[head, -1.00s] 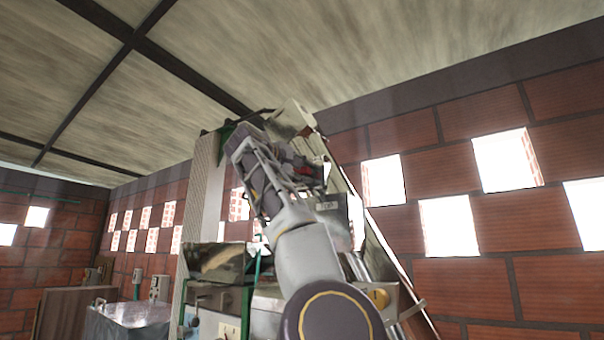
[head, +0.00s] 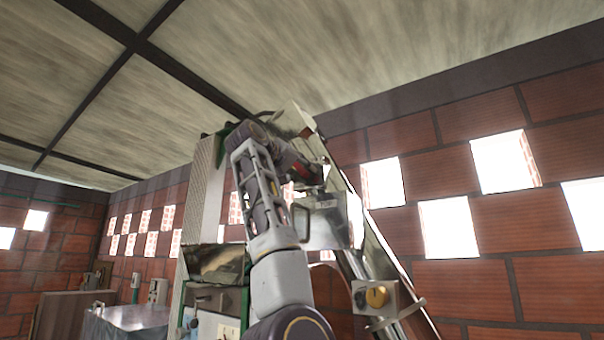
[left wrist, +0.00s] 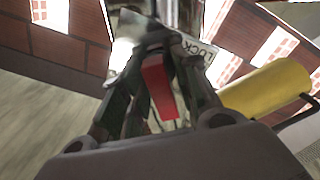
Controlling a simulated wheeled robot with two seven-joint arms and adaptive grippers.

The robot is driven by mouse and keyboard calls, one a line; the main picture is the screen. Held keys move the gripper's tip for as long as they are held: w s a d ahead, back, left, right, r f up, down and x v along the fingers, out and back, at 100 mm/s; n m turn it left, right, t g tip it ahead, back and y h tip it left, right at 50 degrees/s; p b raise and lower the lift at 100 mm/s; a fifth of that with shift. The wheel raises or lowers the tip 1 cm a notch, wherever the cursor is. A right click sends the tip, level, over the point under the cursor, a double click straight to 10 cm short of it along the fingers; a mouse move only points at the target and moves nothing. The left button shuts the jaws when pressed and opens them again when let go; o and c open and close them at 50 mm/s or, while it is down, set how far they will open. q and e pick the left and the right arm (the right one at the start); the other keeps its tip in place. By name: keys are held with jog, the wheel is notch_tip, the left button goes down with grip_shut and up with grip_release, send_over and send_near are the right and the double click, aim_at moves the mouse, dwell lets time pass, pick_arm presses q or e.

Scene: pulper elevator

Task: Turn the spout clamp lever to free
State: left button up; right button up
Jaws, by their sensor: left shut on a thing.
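The red clamp lever (left wrist: 160,90) shows in the left wrist view between the two dark fingers of my left gripper (left wrist: 155,100), which is shut on it. In the head view a bit of red of the lever (head: 301,172) shows beside my left gripper (head: 308,174), high on the machine by the metal spout. A white label reading LOCK (left wrist: 195,50) lies just beyond the fingers in the left wrist view. My arm and fingers hide much of the clamp. My right gripper is in neither view.
A yellow cylinder (left wrist: 265,88) is close to the right finger in the left wrist view. Brick walls (head: 465,285) stand behind.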

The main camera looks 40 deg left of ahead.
pick_arm(q)
jog(key=m, duration=0.4)
jog(key=shift+m, duration=0.3)
jog(key=shift+d+m, duration=0.1)
jog(key=shift+m, duration=1.4)
jog(key=o, duration=0.7)
jog(key=shift+r, duration=0.1)
jog(key=shift+s, duration=0.1)
jog(key=shift+s+d, duration=0.25)
jog(key=shift+s, duration=1.7)
jog(key=shift+s+d, duration=0.2)
jog(key=shift+s, duration=1.8)
jog(key=shift+s+d, duration=0.25)
jog(key=shift+s, duration=1.7)
jog(key=shift+w, duration=0.1)
